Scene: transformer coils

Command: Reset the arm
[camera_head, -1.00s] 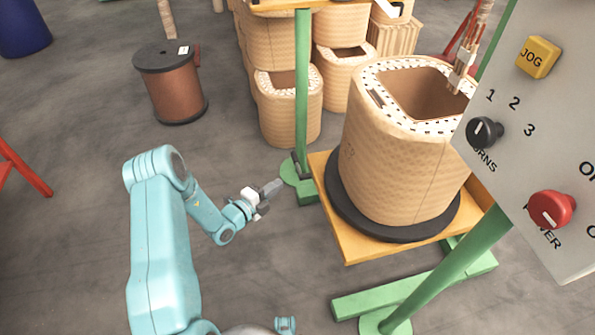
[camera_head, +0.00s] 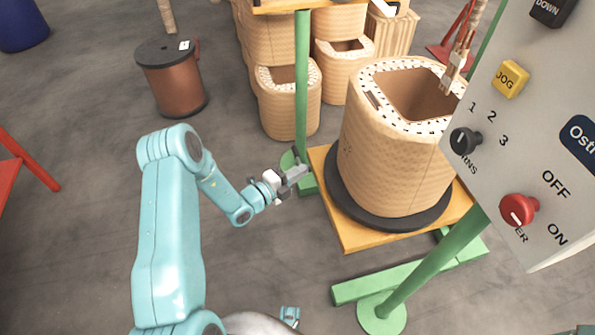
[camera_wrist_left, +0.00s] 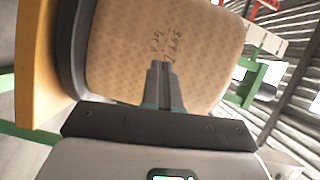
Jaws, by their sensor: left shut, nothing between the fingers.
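My left arm comes in from the left in the head view, teal and bent at the elbow. Its gripper (camera_head: 297,174) is shut and empty, in front of the green post and left of the yellow platform. In the left wrist view the closed fingers (camera_wrist_left: 158,68) point toward a tan wrapped coil (camera_wrist_left: 200,40) with handwriting on it. The coil (camera_head: 390,160) stands upright on a black round base on the platform, apart from the gripper in the head view.
A grey control panel (camera_head: 545,130) with a yellow JOG button, a black knob and a red knob fills the right side. The green stand (camera_head: 400,280) carries the yellow platform (camera_head: 350,235). More coils (camera_head: 288,105) and a copper reel (camera_head: 175,85) stand behind.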

